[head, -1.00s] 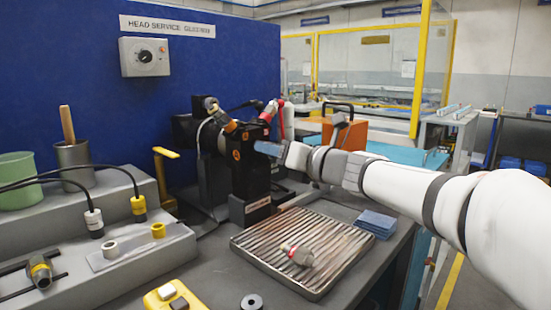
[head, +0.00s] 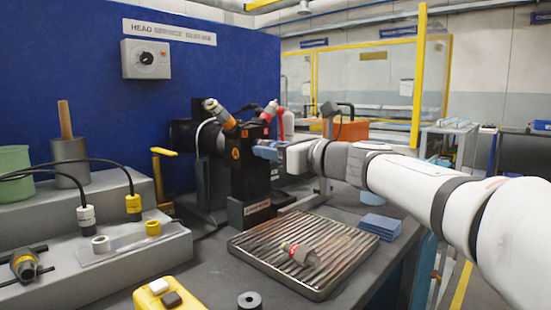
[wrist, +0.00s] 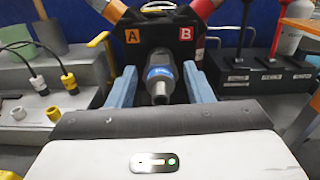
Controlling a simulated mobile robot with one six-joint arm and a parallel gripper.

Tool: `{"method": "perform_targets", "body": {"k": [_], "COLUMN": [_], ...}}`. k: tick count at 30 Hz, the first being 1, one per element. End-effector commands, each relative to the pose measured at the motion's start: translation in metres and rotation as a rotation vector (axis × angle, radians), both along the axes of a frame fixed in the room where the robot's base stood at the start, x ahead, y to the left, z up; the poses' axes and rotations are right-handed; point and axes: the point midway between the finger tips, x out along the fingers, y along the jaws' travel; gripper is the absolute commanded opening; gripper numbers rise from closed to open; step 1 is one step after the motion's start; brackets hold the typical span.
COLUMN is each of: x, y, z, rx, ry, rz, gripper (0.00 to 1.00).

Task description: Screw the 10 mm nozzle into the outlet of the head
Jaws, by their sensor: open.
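The head (head: 248,160) is a black block with an orange A hose and a red B hose. It also shows in the wrist view (wrist: 205,45), marked A and B. A grey nozzle with a blue band (wrist: 160,78) points out from the head's front toward the wrist camera. Its size marking is too small to read. How deep it sits in the outlet is hidden. My gripper (wrist: 159,72) is open, with one blue finger on each side of this nozzle and visible gaps. In the head view my gripper (head: 268,150) is at the head's right side.
A red-banded nozzle (head: 302,253) lies on a slatted tray (head: 250,250). Blue cloths (head: 380,226), a black ring (head: 250,300) and a yellow button box (head: 170,296) lie nearby. Levers stand right of the head.

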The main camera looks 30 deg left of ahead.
Motion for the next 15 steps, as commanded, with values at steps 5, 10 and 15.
{"method": "perform_targets", "body": {"k": [5, 10, 15], "x": [0.0002, 0.0002, 0.0001], "y": [0.0001, 0.0001, 0.0001], "z": [-0.0032, -0.0032, -0.0032], "rx": [-0.024, -0.048, -0.074], "ry": [-0.088, -0.171, -0.259], "rz": [0.000, 0.000, 0.000], "gripper": [0.46, 0.46, 0.46]}}
